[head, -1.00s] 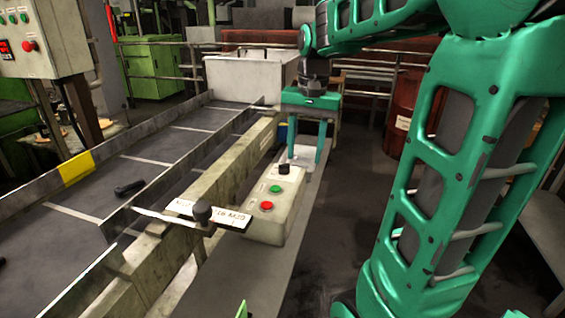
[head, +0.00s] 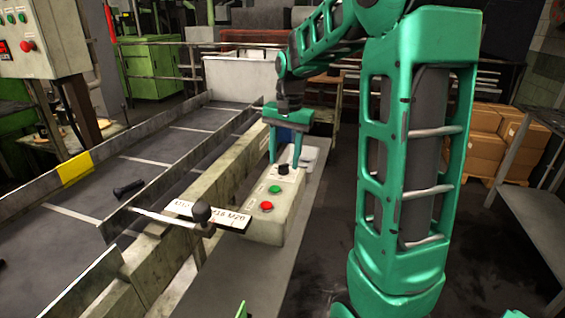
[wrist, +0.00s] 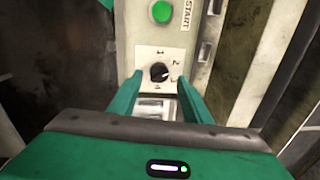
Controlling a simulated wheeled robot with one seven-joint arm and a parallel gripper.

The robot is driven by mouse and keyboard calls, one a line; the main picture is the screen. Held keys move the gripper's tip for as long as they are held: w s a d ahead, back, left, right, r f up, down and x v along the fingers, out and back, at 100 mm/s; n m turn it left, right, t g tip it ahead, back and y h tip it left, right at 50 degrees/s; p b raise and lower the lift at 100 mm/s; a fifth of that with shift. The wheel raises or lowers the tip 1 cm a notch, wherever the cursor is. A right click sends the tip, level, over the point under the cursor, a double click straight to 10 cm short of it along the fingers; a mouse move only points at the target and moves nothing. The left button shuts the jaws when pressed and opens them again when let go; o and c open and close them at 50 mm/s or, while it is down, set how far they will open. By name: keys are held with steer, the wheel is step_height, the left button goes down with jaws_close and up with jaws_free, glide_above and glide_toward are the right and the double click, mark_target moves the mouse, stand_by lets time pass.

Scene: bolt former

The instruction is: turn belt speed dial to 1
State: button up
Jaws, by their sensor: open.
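The belt speed dial (head: 283,169) is a small black knob on top of the pale control box (head: 262,224). In the wrist view the dial (wrist: 159,71) sits on a white plate with small numbers around it. A light pointer mark on it appears to face right, toward the 1 and 2 side; the exact setting is hard to read. My gripper (head: 285,162) is open, pointing down above the dial end of the box. In the wrist view its fingertips (wrist: 158,87) lie either side of the dial, slightly nearer the camera. I cannot tell contact.
A green START button (head: 275,189) and a red button (head: 266,206) sit on the same box. A black-knobbed lever (head: 201,211) with a bolt-size plate stands in front. A conveyor (head: 165,165) with a dark bolt (head: 128,189) runs along the left.

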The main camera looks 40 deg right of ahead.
steer(key=shift+f, duration=0.85)
